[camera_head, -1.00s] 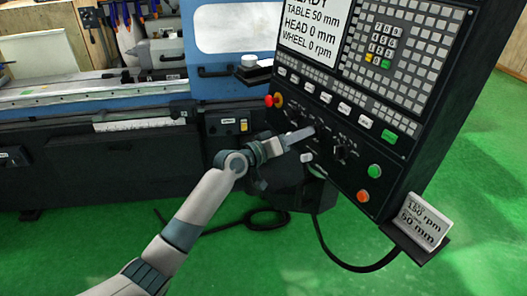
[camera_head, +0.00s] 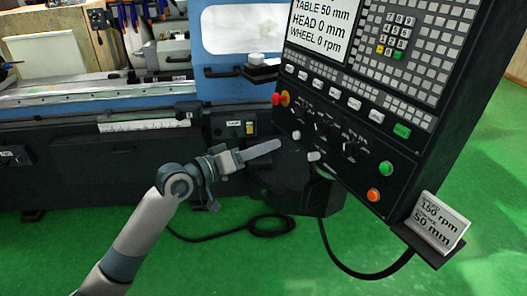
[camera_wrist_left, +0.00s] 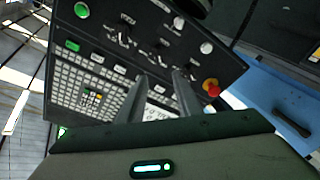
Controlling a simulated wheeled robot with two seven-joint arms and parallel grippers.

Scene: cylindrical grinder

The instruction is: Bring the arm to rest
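My left arm comes in from the lower left in the head view. Its left gripper (camera_head: 258,156) hangs in front of the machine, just left of the control panel (camera_head: 345,128) and apart from it. In the left wrist view, the two fingers of the gripper (camera_wrist_left: 160,80) stand apart with nothing between them. The panel's knobs and keys (camera_wrist_left: 90,80) show beyond them. My right gripper is not in view.
The panel has a red emergency knob (camera_head: 277,98), a green button (camera_head: 386,168) and an orange button (camera_head: 373,195). A card (camera_head: 438,221) stands on a small shelf at its lower right. The blue grinder (camera_head: 120,97) fills the back. A cable (camera_head: 345,268) lies on the open green floor.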

